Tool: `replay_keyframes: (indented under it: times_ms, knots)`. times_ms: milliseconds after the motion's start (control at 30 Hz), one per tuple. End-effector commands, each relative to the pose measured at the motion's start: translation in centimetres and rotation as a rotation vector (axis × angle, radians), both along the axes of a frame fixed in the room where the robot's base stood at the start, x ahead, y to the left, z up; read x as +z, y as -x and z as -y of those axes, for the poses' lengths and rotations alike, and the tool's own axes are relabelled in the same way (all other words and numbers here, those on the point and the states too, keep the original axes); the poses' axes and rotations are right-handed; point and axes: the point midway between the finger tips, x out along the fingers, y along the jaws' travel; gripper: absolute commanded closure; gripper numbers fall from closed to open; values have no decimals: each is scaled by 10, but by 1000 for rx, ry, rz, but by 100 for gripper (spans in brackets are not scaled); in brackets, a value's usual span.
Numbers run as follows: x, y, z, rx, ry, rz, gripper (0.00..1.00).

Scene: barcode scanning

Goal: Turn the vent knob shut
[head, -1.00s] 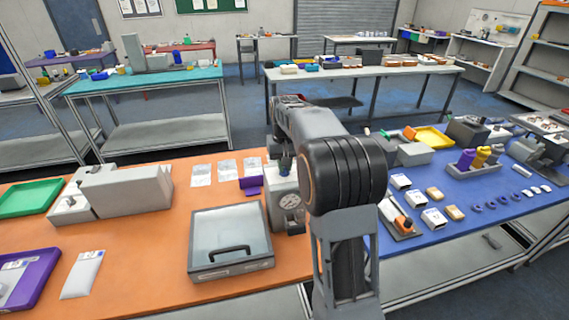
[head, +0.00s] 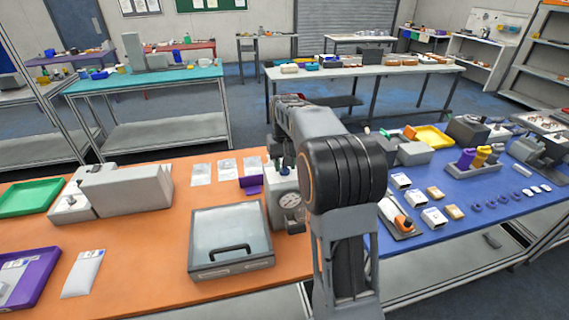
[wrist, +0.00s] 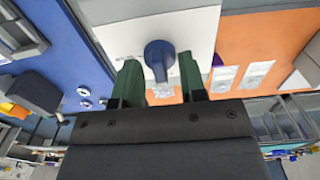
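The vent knob is a blue round knob with a straight grip bar (wrist: 159,57) on the white top of a box-shaped unit (wrist: 195,30). In the head view this pale unit (head: 279,210), with a round gauge on its front, stands at the right end of the orange table, partly hidden by my arm. My gripper (wrist: 159,82) has two green fingers, spread apart, one on each side of the knob's bar. Gaps show between the fingers and the knob. In the head view my arm mostly hides the gripper and knob.
A grey lidded case (head: 230,240) with a black handle sits left of the unit. A purple holder (head: 251,185) and white packets (head: 227,168) lie behind it. The blue table (head: 470,200) to the right holds boxes, bottles and small parts.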

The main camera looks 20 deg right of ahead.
Motion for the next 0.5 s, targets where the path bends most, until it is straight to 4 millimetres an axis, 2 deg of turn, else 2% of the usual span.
replay_keyframes:
  times_ms: [167,267,500]
  knots:
    - [4,0,0,0,0,0,62]
    - [16,-1,0,-1,1,3,62]
    - [64,-1,0,0,1,5,62]
